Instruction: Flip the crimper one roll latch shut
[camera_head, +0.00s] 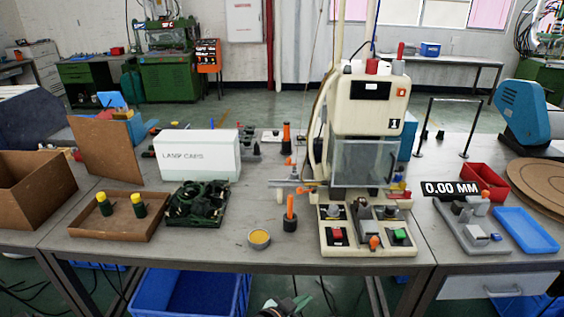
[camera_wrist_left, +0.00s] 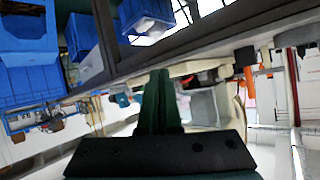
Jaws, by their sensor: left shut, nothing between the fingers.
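Crimper one (camera_head: 368,110) is the cream machine marked 1, with a clear guard, on the right half of the table. I cannot tell which of its small parts is the roll latch. An orange-tipped lever (camera_head: 306,190) sticks out at its left side. My left gripper (camera_head: 288,304) shows only partly at the bottom edge of the head view, below the table's front edge and well away from the crimper. In the left wrist view its dark green fingers (camera_wrist_left: 157,100) are together, with nothing between them. My right gripper is not in view.
Left of the crimper stand an orange-handled tool (camera_head: 290,215), a yellow-topped round pot (camera_head: 259,239), a dark green fixture (camera_head: 197,204) and a white lamp caps box (camera_head: 200,155). A gauge (camera_head: 470,225) stands to its right. A blue crate (camera_head: 190,292) lies below the table.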

